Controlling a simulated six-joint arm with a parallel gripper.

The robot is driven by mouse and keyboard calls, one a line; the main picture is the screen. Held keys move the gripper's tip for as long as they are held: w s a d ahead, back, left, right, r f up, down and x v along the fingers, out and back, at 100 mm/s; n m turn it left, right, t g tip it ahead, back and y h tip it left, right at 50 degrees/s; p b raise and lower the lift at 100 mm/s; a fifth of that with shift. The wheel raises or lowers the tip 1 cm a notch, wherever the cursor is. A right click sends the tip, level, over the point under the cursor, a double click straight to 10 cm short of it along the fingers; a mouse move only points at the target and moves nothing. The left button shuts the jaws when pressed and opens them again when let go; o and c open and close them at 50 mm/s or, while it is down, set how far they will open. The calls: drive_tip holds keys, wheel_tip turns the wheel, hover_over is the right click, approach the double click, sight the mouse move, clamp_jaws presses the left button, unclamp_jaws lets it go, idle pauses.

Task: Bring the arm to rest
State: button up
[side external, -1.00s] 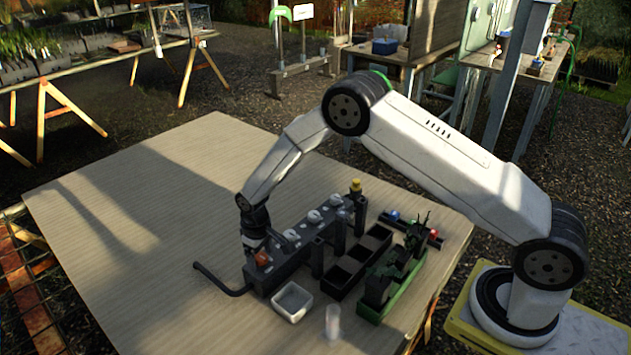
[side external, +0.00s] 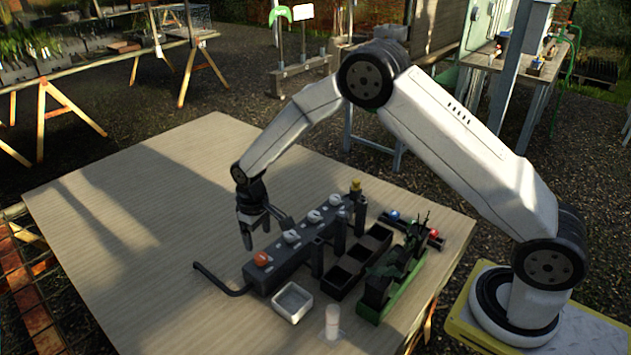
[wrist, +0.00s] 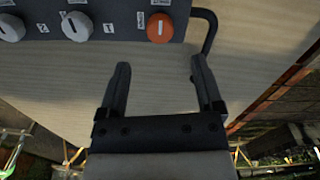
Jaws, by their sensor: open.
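My gripper (side external: 258,230) hangs above the table, just behind the dark control box with knobs (side external: 310,238). Its jaws are open and empty. In the wrist view my gripper (wrist: 158,80) shows two dark fingers spread apart, with bare table between them. The orange knob (side external: 261,258) sits at the near left end of the box; it also shows in the wrist view (wrist: 160,28), just beyond the fingertips. Several white knobs line the box, one of them in the wrist view (wrist: 77,26). The fingers look clear of the knobs.
A black bent cable (side external: 218,282) runs from the box. A white dish (side external: 292,302) and a pale tube (side external: 332,321) stand in front. A black compartment tray (side external: 358,262) and a green rack (side external: 392,280) are right of the box. The table's left part (side external: 130,230) is clear.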

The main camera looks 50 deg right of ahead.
drive_tip(key=shift+r, duration=0.4)
drive_tip(key=shift+s+r, duration=0.1)
drive_tip(key=shift+s+d+r, duration=0.15)
drive_tip(key=shift+r, duration=0.05)
drive_tip(key=s+d+r+t, duration=0.1)
drive_tip(key=s+d+r, duration=0.1)
drive_tip(key=s, duration=0.5)
drive_tip(key=s+d+r+m, duration=0.1)
drive_tip(key=s+r, duration=0.3)
drive_tip(key=s, duration=0.4)
drive_tip(key=s+d+r+m+t, duration=0.1)
drive_tip(key=s+d+r, duration=0.2)
drive_tip(key=s, duration=0.5)
drive_tip(key=shift+r+t, duration=0.3)
drive_tip(key=shift+r, duration=0.3)
